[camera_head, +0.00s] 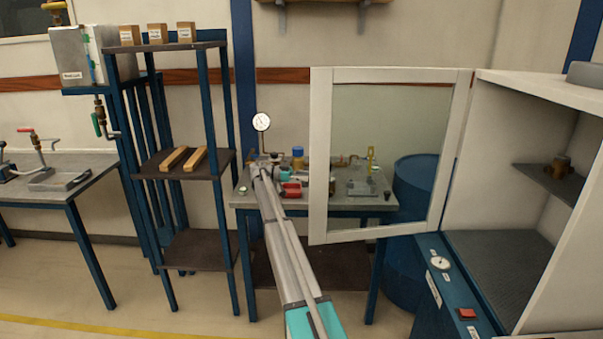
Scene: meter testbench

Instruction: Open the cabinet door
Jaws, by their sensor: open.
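The white cabinet (459,202) stands at the right with its interior and shelf exposed. Its door (320,150), a white frame around a clear pane, stands swung wide open to the left, hinged at the cabinet's left front edge. My arm reaches up from the bottom middle, and my gripper (262,166) is at its far end, left of the door's free edge and apart from it in the picture. The gripper is open and small in view; its fingers are hard to make out against the bench clutter. No handle can be made out on the door.
A workbench (350,204) with a gauge (261,122) and small fittings stands behind my arm and the door. A blue barrel (413,190) is behind the door. A shelf rack (200,247) stands left of my arm. A blue panel with a dial (440,263) lies below the cabinet.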

